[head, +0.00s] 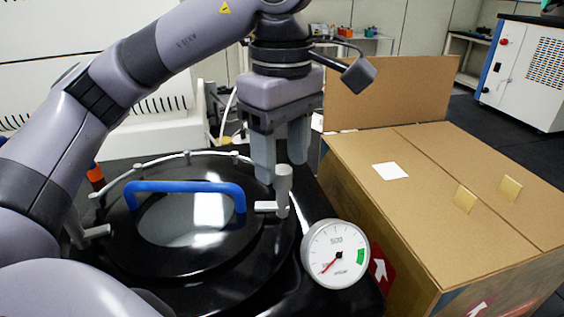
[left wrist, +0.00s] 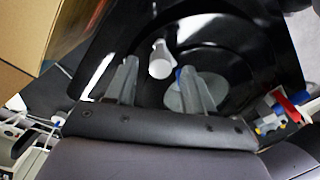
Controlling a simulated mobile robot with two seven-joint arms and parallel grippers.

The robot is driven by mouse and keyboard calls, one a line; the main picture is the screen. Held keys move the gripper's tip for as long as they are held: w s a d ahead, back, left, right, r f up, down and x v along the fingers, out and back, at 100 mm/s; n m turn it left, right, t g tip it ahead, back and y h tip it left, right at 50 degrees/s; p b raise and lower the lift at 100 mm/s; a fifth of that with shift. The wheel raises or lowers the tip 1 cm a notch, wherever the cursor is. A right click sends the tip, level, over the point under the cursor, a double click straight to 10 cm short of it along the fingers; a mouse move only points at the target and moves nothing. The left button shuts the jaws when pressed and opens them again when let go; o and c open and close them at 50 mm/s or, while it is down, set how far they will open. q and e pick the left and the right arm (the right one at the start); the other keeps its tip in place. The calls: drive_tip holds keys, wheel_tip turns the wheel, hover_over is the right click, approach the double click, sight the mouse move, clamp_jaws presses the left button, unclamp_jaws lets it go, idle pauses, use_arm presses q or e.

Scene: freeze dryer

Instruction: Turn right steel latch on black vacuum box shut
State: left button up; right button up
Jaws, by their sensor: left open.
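The black vacuum box (head: 275,275) has a round black lid with a blue handle (head: 185,187) and a window. The right steel latch (head: 283,192) is an upright grey post at the lid's right edge, with a short arm (head: 266,206) pointing left over the lid rim. In the left wrist view the latch (left wrist: 160,58) lies between the fingertips, slightly beyond them. My left gripper (head: 281,172) is open, fingers down, at the top of the post; I cannot tell whether they touch it. In the left wrist view the gripper (left wrist: 157,68) holds nothing. My right gripper is out of view.
A second latch (head: 96,233) is at the lid's left edge. A round gauge (head: 335,254) stands at the box's front right. A large cardboard box (head: 420,200) fills the right side. A white machine (head: 530,70) stands at the back right.

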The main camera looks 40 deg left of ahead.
use_arm(q)
drive_tip(key=shift+r, duration=2.55)
